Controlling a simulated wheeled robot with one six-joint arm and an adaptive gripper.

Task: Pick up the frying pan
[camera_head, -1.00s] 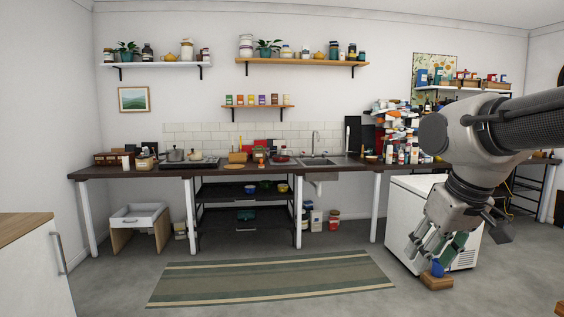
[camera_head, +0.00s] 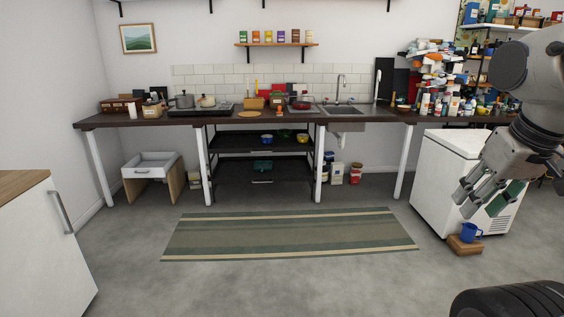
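A small red pan-like thing (camera_head: 302,102) sits on the dark countertop (camera_head: 150,120), left of the sink. It looks like the frying pan, but it is too small in view to be sure, and its handle is not clear. My gripper (camera_head: 483,198) is at the right of the head view, pointing down and to the left. Its fingers are spread and nothing shows between them. It is in the air in front of the white chest, far from the countertop.
A grey pot (camera_head: 184,101) and a cream pot (camera_head: 207,101) stand left on the counter. A white chest (camera_head: 440,180) and a blue mug (camera_head: 471,231) on a wooden block are at right. A white cabinet (camera_head: 40,255) is front left. The striped rug (camera_head: 290,234) and surrounding floor are clear.

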